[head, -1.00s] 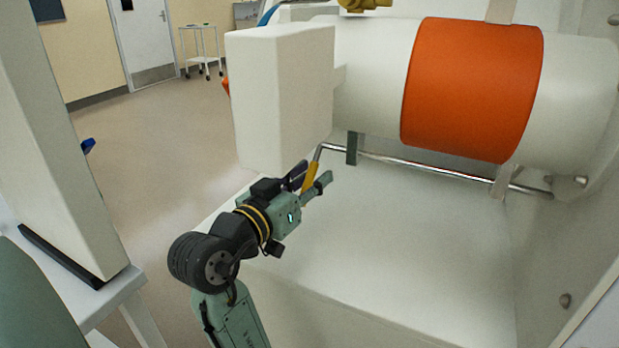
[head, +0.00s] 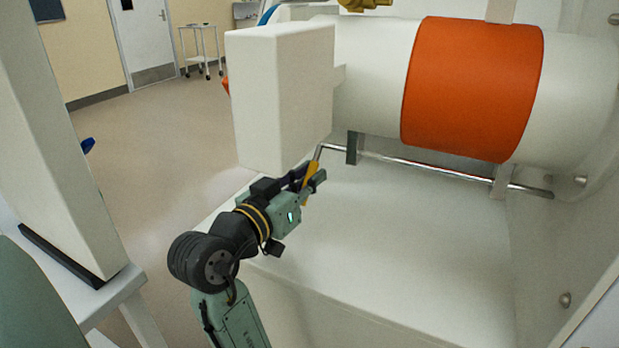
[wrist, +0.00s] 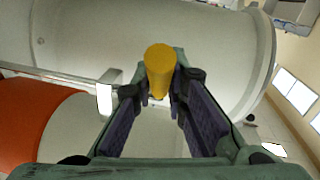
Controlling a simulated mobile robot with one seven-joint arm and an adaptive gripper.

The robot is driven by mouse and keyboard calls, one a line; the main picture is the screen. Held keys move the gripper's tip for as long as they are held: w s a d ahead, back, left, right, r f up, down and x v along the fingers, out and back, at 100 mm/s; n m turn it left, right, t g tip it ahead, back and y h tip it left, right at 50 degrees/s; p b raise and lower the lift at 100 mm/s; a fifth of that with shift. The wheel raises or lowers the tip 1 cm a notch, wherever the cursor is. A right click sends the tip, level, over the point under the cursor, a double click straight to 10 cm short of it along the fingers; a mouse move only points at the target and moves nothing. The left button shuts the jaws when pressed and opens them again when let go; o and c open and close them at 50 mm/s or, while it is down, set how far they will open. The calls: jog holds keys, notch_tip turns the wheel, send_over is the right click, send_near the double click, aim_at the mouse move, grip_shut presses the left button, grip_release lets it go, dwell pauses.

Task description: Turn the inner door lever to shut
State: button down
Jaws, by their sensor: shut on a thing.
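The lever has a yellow handle (head: 310,171) at the left end of a bent metal rod (head: 420,168). The rod runs along below the white cylinder toward the wall at right. My gripper (head: 313,183) is shut on the yellow handle. In the wrist view the yellow handle (wrist: 160,62) stands between the two fingertips of my gripper (wrist: 161,88). Part of the handle is hidden by the fingers in the head view.
A white box (head: 283,95) hangs just above my gripper. A white cylinder (head: 370,85) with an orange band (head: 470,88) lies behind the rod. The white surface (head: 420,245) below the rod is clear. A white upright (head: 50,130) stands at left.

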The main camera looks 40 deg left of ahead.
jog(key=shift+w+f+t+b, duration=0.15)
jog(key=shift+f+t+b, duration=0.2)
jog(key=shift+b, duration=0.65)
jog(key=shift+w+f+t+b, duration=0.15)
jog(key=shift+t+b, duration=0.1)
jog(key=shift+b, duration=0.5)
jog(key=shift+r, duration=0.3)
jog(key=c, duration=1.6)
grip_release()
jog(key=shift+f, duration=0.1)
